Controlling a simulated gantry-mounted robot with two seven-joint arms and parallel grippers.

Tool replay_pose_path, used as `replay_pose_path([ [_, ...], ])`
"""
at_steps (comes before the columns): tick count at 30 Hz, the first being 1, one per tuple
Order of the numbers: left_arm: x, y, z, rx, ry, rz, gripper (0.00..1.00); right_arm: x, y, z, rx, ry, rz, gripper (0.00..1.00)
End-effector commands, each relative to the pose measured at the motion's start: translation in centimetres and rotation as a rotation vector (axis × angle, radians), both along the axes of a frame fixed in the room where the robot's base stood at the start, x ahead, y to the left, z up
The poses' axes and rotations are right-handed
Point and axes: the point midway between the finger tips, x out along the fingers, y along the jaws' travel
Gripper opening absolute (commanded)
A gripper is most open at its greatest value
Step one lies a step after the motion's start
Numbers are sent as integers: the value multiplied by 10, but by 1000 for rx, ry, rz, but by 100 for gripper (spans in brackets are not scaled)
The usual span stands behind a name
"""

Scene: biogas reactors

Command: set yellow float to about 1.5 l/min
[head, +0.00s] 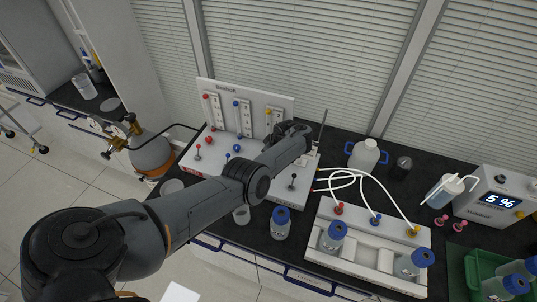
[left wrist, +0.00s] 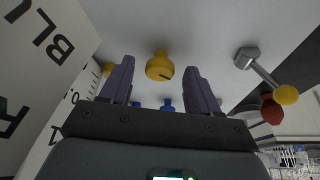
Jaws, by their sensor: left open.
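The white gas panel (head: 222,88) carries three scaled flow tubes with red, blue and yellow parts; the yellow one (head: 268,112) is on the right tube. I cannot read the yellow float's height against the scale. My left gripper (head: 303,132) is in front of the panel's right side, and the arm hides part of the panel base. In the left wrist view, a round yellow knob (left wrist: 160,66) with a dark mark shows between the open fingers of my left gripper (left wrist: 158,74). Contact is not visible. My right gripper is not in view.
A metal valve (left wrist: 247,57) and a yellow-tipped lever (left wrist: 287,95) are on the right. Blue-capped bottles (head: 281,222) and a white bottle rack (head: 350,270) with tubes stand in front and to the right.

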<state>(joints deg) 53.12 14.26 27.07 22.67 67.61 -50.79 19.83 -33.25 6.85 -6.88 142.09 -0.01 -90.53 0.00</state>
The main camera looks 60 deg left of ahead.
Motion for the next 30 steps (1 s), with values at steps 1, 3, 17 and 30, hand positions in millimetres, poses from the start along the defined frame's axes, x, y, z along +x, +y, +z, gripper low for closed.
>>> replay_pose_path([
  [1, 0, 0, 0, 0, 0, 0, 61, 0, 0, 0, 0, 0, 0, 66],
  [3, 0, 0, 1, 0, 0, 0, 61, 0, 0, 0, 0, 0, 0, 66],
  [17, 9, -21, 55, 1, -5, 0, 61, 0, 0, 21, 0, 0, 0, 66],
  [30, 14, -38, 99, 0, 0, 0, 61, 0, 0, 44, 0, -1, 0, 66],
])
